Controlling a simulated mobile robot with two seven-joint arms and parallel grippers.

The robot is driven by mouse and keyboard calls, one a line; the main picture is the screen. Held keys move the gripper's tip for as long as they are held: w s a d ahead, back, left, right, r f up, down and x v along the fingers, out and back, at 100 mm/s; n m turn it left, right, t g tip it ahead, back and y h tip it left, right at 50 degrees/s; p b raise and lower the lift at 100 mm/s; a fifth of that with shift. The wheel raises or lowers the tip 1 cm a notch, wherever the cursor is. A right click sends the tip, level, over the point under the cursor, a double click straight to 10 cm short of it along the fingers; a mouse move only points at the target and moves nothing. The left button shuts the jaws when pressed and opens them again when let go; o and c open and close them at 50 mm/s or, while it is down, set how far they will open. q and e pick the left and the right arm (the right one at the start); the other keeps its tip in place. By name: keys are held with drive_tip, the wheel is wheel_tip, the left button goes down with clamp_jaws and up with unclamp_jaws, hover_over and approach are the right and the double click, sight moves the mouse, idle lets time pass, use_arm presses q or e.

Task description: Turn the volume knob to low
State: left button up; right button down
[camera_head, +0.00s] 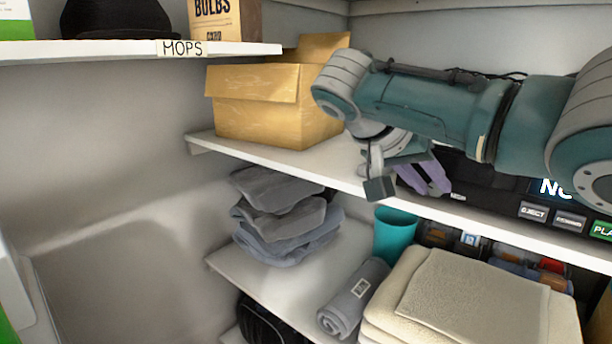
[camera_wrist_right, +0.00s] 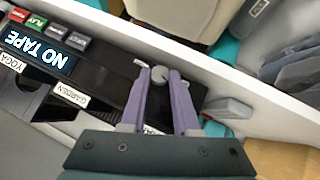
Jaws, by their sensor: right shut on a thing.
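The black tape player (camera_head: 495,200) sits on the middle shelf at the right, its display lit. In the right wrist view its display (camera_wrist_right: 42,48) reads "NO TAPE". A small round grey knob (camera_wrist_right: 160,74) sits on its front, between the two purple fingertips. My right gripper (camera_head: 437,190) is at the player's front; its fingers also show in the right wrist view (camera_wrist_right: 161,78), shut on the knob from both sides. The knob is hidden in the head view. I cannot make out its setting. My left gripper is not in view.
A cardboard box (camera_head: 255,105) stands left of my right arm on the same shelf. Below are grey folded cloths (camera_head: 285,215), a teal cup (camera_head: 395,235), a rolled grey towel (camera_head: 352,300) and cream towels (camera_head: 470,300). The shelf edge (camera_head: 460,212) runs just below the gripper.

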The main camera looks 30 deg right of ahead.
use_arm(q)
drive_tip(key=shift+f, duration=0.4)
use_arm(e)
drive_tip(key=shift+g, duration=0.3)
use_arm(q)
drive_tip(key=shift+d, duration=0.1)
use_arm(e)
drive_tip(key=c, duration=0.7)
unclamp_jaws()
drive_tip(key=shift+o, duration=0.2)
use_arm(q)
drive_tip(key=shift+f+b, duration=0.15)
drive_tip(key=shift+b, duration=0.2)
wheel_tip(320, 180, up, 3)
drive_tip(key=p, duration=0.3)
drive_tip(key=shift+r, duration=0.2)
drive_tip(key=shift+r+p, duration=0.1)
drive_tip(key=shift+p, duration=0.25)
use_arm(e)
drive_tip(key=v, duration=1)
drive_tip(key=shift+f, duration=0.2)
